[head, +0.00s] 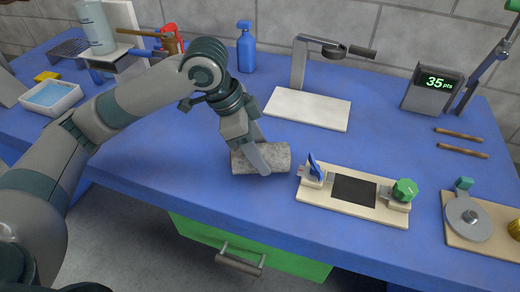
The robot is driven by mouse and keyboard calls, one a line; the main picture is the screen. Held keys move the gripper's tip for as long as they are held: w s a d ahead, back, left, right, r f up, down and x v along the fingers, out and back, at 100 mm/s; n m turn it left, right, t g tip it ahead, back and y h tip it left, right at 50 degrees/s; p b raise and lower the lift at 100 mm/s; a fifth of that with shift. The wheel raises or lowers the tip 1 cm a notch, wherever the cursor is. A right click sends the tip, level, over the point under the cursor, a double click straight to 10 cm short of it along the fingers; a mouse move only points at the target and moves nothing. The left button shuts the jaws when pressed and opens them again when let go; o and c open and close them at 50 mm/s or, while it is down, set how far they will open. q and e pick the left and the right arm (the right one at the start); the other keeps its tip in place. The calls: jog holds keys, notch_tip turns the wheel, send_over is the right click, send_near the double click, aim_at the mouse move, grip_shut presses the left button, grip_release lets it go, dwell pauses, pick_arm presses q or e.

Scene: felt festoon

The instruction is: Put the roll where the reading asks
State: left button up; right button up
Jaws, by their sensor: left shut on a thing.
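A grey mottled roll (278,157) lies on its side near the front of the blue table. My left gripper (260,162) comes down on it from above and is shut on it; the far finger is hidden. A small display box (433,90) at the back right reads 35 pts in green. A wooden board with a dark square (353,190), a blue clip (314,168) and a green knob (404,190) lies just right of the roll. My right gripper is not in view.
A white plate with a grey stand (308,108) is behind the roll. A blue spray bottle (246,48) stands at the back. A board with a round metal disc (468,220) is at the right, below two brown sticks (460,143). A white tray (50,97) is at left.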

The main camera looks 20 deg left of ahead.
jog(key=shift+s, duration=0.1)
pick_arm(q)
jog(key=o, duration=1.3)
jog(key=shift+f, duration=0.1)
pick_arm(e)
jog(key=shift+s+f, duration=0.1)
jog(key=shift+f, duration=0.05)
pick_arm(q)
jog(key=shift+a+r, duration=0.2)
jog(key=shift+r, duration=0.35)
jog(key=v, duration=1)
jog(key=shift+r+p, duration=0.1)
jog(key=shift+p, duration=0.25)
jog(key=shift+s+a+r, duration=0.1)
jog(key=shift+a+r, duration=0.05)
jog(key=shift+r, duration=0.25)
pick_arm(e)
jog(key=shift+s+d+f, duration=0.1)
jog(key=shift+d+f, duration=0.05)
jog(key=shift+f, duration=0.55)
